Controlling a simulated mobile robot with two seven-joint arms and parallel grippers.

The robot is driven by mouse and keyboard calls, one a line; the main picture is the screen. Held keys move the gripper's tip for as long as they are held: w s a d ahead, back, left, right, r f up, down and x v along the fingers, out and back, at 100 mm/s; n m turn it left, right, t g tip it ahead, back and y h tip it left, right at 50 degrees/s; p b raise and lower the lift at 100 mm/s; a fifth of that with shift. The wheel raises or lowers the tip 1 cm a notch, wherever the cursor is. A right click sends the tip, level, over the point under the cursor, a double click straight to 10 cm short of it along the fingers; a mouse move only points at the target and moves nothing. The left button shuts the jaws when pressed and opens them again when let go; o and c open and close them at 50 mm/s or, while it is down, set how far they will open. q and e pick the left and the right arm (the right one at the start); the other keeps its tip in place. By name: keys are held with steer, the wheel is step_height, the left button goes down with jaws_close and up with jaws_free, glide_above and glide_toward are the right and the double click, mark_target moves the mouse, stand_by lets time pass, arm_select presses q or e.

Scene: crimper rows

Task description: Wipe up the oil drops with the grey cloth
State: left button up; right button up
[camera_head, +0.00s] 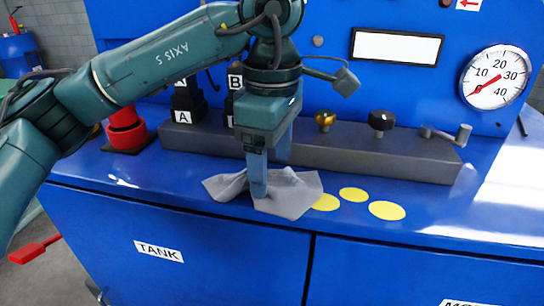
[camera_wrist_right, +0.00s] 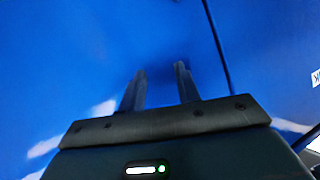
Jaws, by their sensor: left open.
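The grey cloth (camera_head: 292,195) lies crumpled on the blue bench top in the head view. Several yellow oil drops lie just to its right: one at the cloth's edge (camera_head: 326,202), one behind (camera_head: 353,194) and one farther right (camera_head: 387,210). The cloth borders the nearest drop. My left gripper (camera_head: 268,178) points down over the cloth with its fingers apart, their tips at the cloth; whether they touch it I cannot tell. My right gripper (camera_wrist_right: 160,88) shows in the right wrist view, open and empty, in front of a blue panel.
A grey valve block (camera_head: 370,150) with knobs (camera_head: 381,121) and a lever stands behind the cloth. A red-based post (camera_head: 125,130) stands at the left. A round gauge (camera_head: 495,77) is on the back panel. The bench top is clear right of the drops.

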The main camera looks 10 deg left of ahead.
arm_select(q)
steer(key=shift+f, duration=0.1)
steer(key=shift+f+b, duration=0.95)
steer(key=shift+f, duration=0.15)
steer(key=shift+c, duration=0.6)
jaws_close()
steer(key=shift+r, duration=0.1)
